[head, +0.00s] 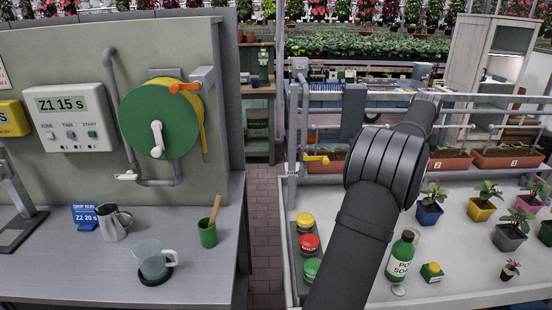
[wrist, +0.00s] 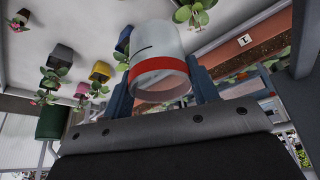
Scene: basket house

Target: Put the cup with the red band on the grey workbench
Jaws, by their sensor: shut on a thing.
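In the wrist view a clear, whitish cup with a red band (wrist: 157,46) sits between the two blue fingers of my gripper (wrist: 160,82). My gripper is shut on this cup. The red band runs near the rim facing the camera. In the head view I cannot make out the gripper or the cup; my dark arm reaches over the pale plant table on the right and away from the camera. A grey-topped workbench (head: 95,278) stands at the left of the head view, apart from my arm.
On the workbench are a metal jug (head: 112,222), a measuring jug (head: 152,262) on a dark disc and a green cup (head: 208,233) with a wooden stick. Bare top shows around them. The plant table (head: 450,272) holds several potted plants, a green bottle (head: 400,258) and coloured buttons (head: 308,244).

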